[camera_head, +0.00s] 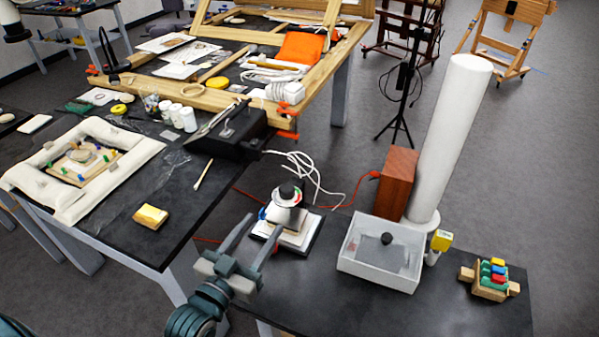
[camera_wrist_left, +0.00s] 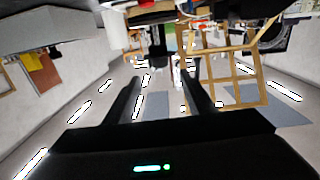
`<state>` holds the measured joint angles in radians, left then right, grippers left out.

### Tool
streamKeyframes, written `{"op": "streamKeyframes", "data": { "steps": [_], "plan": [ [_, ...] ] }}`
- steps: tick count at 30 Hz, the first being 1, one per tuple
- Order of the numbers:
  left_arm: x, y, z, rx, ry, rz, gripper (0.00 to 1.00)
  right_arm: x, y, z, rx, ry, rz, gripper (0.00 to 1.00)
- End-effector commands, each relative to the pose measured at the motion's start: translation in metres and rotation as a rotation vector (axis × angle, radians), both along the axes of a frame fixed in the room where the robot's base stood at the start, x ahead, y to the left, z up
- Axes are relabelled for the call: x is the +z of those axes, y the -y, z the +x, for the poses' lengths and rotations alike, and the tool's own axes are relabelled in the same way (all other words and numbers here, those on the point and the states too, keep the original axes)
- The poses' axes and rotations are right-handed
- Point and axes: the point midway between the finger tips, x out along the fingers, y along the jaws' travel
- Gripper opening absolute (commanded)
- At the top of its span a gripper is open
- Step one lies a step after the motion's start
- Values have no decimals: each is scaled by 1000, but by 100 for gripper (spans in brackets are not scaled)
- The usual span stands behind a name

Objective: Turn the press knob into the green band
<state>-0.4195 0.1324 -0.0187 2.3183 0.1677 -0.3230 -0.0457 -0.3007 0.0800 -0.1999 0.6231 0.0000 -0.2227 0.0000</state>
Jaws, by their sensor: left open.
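The press (camera_head: 288,222) stands on the near dark table in the head view, a white stepped block on a dark base. Its round black knob (camera_head: 289,191) sits on top, above a dial with red and green parts. The knob's exact setting is too small to tell. My left gripper (camera_head: 265,224) is open and empty, in front of and slightly left of the press, with its fingers pointing toward it. In the left wrist view the two fingers of the gripper (camera_wrist_left: 165,78) are spread apart, with nothing held between them. My right gripper is not in view.
A clear lidded box (camera_head: 378,262) stands right of the press, near an orange-brown block (camera_head: 397,183) and a tall white cylinder (camera_head: 452,140). A wooden holder with coloured pieces (camera_head: 490,279) lies farther right. White cables (camera_head: 305,170) loop behind the press.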

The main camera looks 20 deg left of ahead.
Motion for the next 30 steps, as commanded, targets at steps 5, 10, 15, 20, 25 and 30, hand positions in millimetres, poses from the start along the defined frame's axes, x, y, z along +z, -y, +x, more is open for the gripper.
{"op": "streamKeyframes", "data": {
  "steps": [5, 10, 15, 20, 25, 30],
  "plan": [
    [1, 0, 0, 0, 3, 0, 49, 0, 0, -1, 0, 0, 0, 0],
    [1, 0, 0, 0, 3, 0, 49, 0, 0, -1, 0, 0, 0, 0],
    [1, 0, 4, 1, 3, 0, 49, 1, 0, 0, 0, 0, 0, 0],
    [2, 1, 15, 1, 3, 0, 49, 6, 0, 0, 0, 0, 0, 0],
    [3, 4, 37, 1, 4, -1, 49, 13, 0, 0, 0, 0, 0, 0],
    [4, 8, 65, 1, 4, 0, 49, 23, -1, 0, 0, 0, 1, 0]
  ]
}}
